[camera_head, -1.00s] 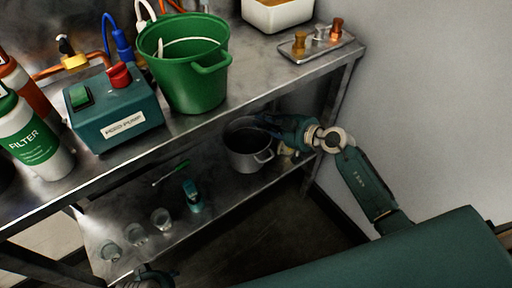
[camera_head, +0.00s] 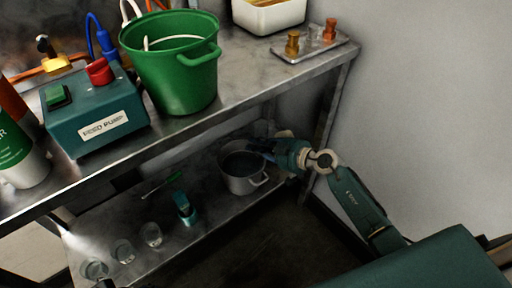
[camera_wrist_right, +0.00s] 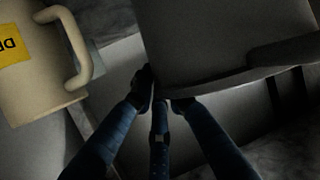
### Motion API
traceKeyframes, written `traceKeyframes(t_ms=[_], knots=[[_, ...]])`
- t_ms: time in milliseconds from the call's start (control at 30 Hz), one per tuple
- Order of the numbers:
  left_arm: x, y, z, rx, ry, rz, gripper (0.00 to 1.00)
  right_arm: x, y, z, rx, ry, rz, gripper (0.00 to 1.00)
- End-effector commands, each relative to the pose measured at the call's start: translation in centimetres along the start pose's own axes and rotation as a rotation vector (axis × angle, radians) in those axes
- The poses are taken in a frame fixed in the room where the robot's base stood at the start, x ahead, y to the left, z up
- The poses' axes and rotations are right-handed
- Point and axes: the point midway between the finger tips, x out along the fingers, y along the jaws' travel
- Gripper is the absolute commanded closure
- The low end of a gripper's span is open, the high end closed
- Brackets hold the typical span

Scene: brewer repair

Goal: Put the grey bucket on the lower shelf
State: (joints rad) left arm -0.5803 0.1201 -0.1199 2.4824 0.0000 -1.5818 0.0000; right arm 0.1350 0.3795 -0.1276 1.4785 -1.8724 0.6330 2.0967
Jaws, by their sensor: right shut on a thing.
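The grey bucket (camera_head: 240,182) is upright at the right part of the lower shelf (camera_head: 203,226). I cannot tell whether its base touches the shelf. My right gripper (camera_head: 258,146) reaches in from the right and is shut on the bucket's rim. In the right wrist view, the dark fingers of the right gripper (camera_wrist_right: 160,92) meet at the lower edge of the grey bucket (camera_wrist_right: 215,40), which fills the upper right. My left gripper does not show.
Several clear cups (camera_head: 151,235) and a teal item (camera_head: 185,208) are on the lower shelf to the left. The upper shelf holds a green bucket (camera_head: 175,75), a feed pump (camera_head: 95,110) and a tray (camera_head: 310,45).

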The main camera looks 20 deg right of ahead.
Motion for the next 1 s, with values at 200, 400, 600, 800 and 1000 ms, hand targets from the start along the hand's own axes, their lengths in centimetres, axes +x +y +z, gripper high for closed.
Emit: traceKeyframes(t_ms=[200, 400, 600, 800, 1000], knots=[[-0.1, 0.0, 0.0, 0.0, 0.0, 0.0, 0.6, 0.1, 0.0, 0.0, 0.002, 0.002, 0.0, 1.0], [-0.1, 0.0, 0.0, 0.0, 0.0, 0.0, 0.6, 0.1, 0.0, 0.2, 0.0, 0.0, 0.0, 0.67], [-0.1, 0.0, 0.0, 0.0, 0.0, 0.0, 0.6, 0.1, 0.0, 0.2, 0.0, 0.0, 0.0, 0.67], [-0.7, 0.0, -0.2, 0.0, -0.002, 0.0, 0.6, -1.4, 0.0, -0.1, 0.0, -0.003, 0.0, 0.67], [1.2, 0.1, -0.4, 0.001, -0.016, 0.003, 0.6, -5.1, 0.0, -0.2, 0.0, -0.004, 0.0, 0.67]])
